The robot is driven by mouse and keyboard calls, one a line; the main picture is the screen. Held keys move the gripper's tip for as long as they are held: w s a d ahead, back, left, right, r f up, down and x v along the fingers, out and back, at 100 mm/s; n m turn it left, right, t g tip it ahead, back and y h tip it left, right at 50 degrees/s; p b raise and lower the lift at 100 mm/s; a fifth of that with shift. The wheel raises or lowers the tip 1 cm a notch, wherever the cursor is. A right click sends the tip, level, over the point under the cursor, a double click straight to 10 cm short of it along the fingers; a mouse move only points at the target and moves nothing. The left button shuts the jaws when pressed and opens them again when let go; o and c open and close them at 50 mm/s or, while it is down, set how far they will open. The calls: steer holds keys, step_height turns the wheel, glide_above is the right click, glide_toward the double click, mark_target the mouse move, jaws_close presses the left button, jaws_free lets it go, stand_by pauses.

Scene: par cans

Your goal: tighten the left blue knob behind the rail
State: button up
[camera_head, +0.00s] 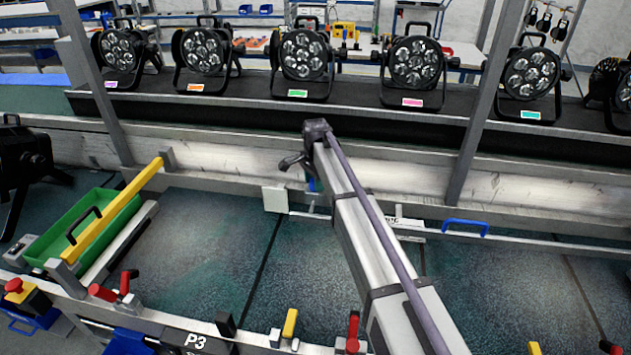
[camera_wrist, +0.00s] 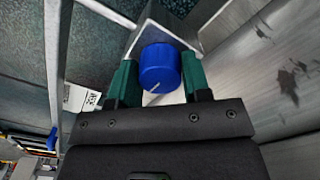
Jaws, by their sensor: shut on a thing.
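A blue knob (camera_wrist: 160,67) with a pale pointer line sits on a grey metal bracket in the wrist view. My gripper (camera_wrist: 158,78) is shut on it, with one green finger at each side of the knob. In the head view my arm reaches over the grey rail, and a small bit of blue (camera_head: 312,185) shows beside the arm's far end. The arm hides most of that spot, and I cannot make out the fingertips there.
Several par cans (camera_head: 303,54) stand on the black shelf behind the pale beam. Upright metal posts (camera_head: 478,110) flank the arm. A blue handle (camera_head: 465,226) lies to the right. A green tray (camera_head: 85,228) with a yellow bar is at left. Red-handled clamps line the front.

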steer(key=o, duration=0.9)
steer(key=shift+o, duration=0.2)
step_height(320, 180, up, 11)
steer(key=p, duration=1)
steer(key=shift+p, duration=0.4)
steer(key=shift+f, duration=0.1)
